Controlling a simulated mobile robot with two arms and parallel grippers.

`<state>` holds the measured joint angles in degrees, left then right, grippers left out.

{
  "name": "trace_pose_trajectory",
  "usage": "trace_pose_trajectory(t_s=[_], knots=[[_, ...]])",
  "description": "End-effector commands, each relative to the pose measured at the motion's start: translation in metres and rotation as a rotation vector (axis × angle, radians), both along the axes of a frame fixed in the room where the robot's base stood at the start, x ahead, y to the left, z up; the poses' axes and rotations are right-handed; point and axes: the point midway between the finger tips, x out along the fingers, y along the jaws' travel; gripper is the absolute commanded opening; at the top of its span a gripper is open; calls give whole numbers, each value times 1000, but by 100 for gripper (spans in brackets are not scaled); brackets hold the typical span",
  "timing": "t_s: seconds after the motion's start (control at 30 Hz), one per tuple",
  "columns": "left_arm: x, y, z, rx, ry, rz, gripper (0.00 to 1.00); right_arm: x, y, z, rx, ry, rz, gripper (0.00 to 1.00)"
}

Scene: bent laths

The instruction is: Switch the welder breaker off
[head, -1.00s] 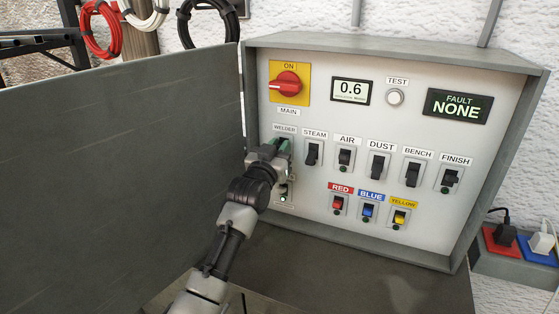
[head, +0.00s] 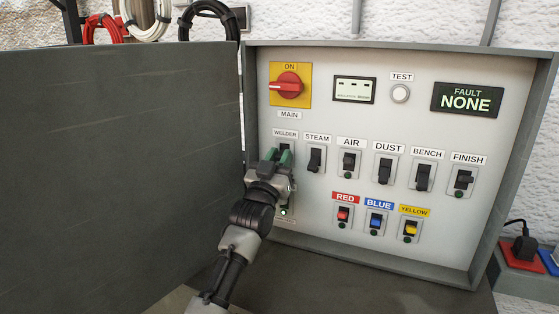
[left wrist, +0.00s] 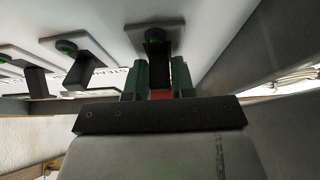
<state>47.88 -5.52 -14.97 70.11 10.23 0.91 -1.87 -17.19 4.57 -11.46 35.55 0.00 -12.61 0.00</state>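The welder breaker (head: 286,147) is at the left end of the breaker row on the grey panel, under the WELDER label (head: 285,133). My left gripper (head: 278,157) covers most of it in the head view. In the left wrist view the breaker's black lever (left wrist: 157,60) stands between the two green fingers and fills the gap. A dark green lamp (left wrist: 155,34) shows on its plate. Whether the lever is up or down is hard to tell. My right gripper is not in view.
The steam breaker (head: 315,159) is close on the right, with further breakers beyond. The red main switch (head: 289,86) points to its left under ON. The fault display (head: 466,99) reads NONE. A large grey door (head: 120,170) stands close left of my arm.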

Motion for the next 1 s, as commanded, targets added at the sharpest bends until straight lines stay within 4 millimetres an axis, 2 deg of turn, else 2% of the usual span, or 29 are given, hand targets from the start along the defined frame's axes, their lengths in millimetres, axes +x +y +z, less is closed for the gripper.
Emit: trace_pose_trajectory(t_s=[0.03,0.13,0.53,1.0], knots=[[0,0,0,0,0,0,32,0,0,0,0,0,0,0],[0,0,0,0,0,0,47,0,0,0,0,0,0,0],[-7,2,-6,-1,1,0,47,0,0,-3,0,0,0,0],[-75,25,-45,0,0,1,47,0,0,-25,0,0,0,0]])
